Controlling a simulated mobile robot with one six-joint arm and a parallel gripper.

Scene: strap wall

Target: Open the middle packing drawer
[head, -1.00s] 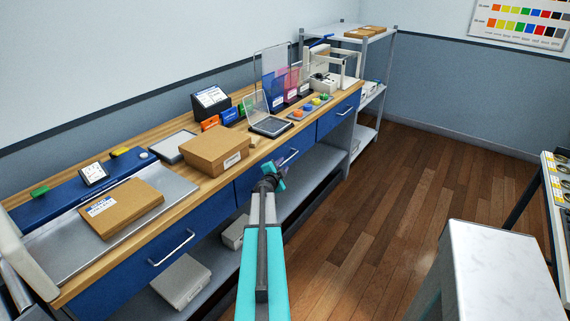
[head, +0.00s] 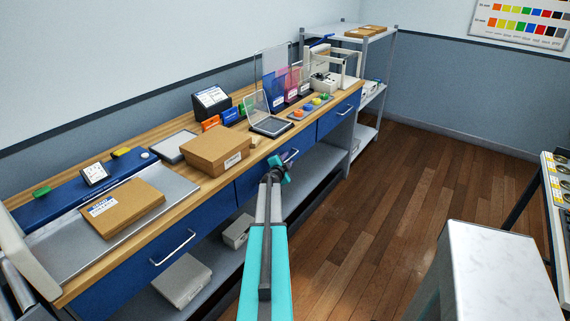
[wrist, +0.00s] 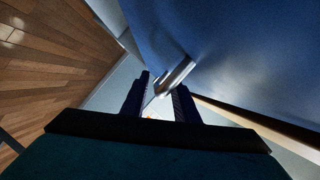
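The middle packing drawer (head: 262,180) is a blue front under the wooden bench top, and it looks closed. Its silver bar handle (head: 291,156) shows just beyond my gripper (head: 282,169) in the head view. In the wrist view the handle (wrist: 176,76) lies at the tips of my gripper (wrist: 161,100), partly in the gap between the two dark fingers. The fingers stand apart. I cannot tell whether either one touches the bar.
A left drawer (head: 130,262) and a right drawer (head: 336,117), both blue, flank the middle one. A cardboard box (head: 215,152) stands on the bench above. Grey boxes lie on the lower shelf. A white-topped stand (head: 500,265) is at right; the wooden floor between is clear.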

